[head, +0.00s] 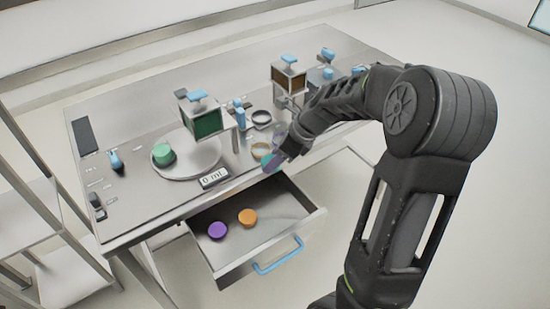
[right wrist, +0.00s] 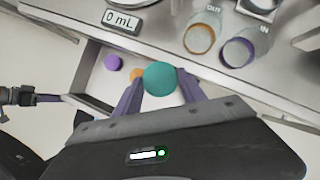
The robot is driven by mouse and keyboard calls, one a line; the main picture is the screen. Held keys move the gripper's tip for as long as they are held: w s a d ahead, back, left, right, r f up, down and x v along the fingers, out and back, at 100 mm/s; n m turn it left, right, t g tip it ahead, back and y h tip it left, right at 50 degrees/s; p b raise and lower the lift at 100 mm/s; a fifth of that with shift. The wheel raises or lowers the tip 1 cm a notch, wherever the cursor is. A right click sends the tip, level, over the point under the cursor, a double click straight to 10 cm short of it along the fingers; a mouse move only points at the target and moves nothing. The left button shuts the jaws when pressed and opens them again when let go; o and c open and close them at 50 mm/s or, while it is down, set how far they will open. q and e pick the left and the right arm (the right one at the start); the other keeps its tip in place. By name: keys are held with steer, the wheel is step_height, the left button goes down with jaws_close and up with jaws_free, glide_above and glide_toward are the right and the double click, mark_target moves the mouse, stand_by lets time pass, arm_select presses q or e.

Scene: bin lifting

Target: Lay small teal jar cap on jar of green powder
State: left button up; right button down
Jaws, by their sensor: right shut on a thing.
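The small teal cap (right wrist: 160,78) is a round disc held between the purple fingertips of my right gripper (right wrist: 158,88). In the head view the right gripper (head: 275,162) is over the front edge of the table, above the open drawer, with the teal cap (head: 266,161) at its tip. A small round green jar (head: 163,155), which looks like the jar of green powder, stands upright on a round pale plate (head: 187,172) to the left, apart from the cap. A dark arm end, apparently my left gripper (right wrist: 22,97), shows at the left of the right wrist view; its fingers are unclear.
The open drawer (head: 232,262) holds a purple cap (head: 218,230) and an orange cap (head: 247,217). A green-filled dispenser (head: 207,124) stands behind the plate. A 0 mL display (head: 214,178) is in front. An orange-rimmed jar (right wrist: 203,35) and purple-rimmed jar (right wrist: 240,48) stand near the edge.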

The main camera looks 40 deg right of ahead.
steer(key=shift+a, duration=0.1)
steer(key=a+f+n+g+y, duration=0.1)
steer(key=a+n+g, duration=0.7)
steer(key=a+n, duration=0.9)
steer(key=shift+s+a+f+n+g, duration=0.3)
steer(key=shift+f+n+g, duration=0.1)
steer(key=shift+n, duration=0.8)
steer(key=shift+y, duration=0.3)
